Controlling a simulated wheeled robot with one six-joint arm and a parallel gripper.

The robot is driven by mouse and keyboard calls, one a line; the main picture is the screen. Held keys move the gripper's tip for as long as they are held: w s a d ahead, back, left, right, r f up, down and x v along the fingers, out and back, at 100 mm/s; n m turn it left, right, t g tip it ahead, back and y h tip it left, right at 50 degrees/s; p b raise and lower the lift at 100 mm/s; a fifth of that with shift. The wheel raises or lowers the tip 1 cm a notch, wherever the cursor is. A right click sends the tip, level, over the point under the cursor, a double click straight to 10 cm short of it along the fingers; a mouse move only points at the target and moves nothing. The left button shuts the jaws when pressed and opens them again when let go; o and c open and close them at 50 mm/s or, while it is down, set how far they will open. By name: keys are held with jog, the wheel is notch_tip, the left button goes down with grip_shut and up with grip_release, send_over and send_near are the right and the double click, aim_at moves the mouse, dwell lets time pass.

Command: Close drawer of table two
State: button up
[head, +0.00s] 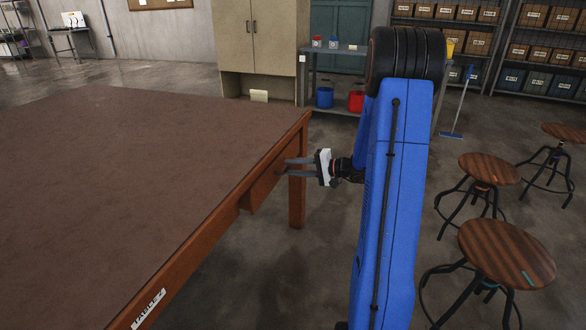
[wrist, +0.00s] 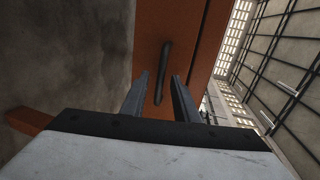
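Table two (head: 120,150) has a brown top, a wooden edge and a "TABLE 2" label (head: 148,309). Its drawer (head: 262,182) shows as a wooden box under the right-hand edge, near the far corner leg. I cannot tell how far it stands out. My gripper (head: 287,168) is beside the drawer front, its fingers pointing left toward it. In the wrist view the orange drawer front (wrist: 185,45) carries a dark bar handle (wrist: 164,65). My open fingers (wrist: 158,78) show on either side of the handle; contact is not visible.
Several stools with round wooden seats (head: 505,252) stand to the right. Shelves of boxes (head: 530,50) line the back right. Bare floor lies around the table's far corner.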

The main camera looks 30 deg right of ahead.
aim_at(280, 165)
jog(key=shift+w+a, duration=0.15)
grip_shut()
jog(key=shift+r+x, duration=0.2)
jog(key=shift+x, duration=0.75)
jog(key=shift+r+x, duration=0.2)
jog(key=shift+x, duration=0.75)
jog(key=shift+w, duration=0.1)
grip_release()
jog(key=shift+w+a, duration=0.1)
jog(key=shift+a, duration=0.05)
jog(key=v, duration=1.7)
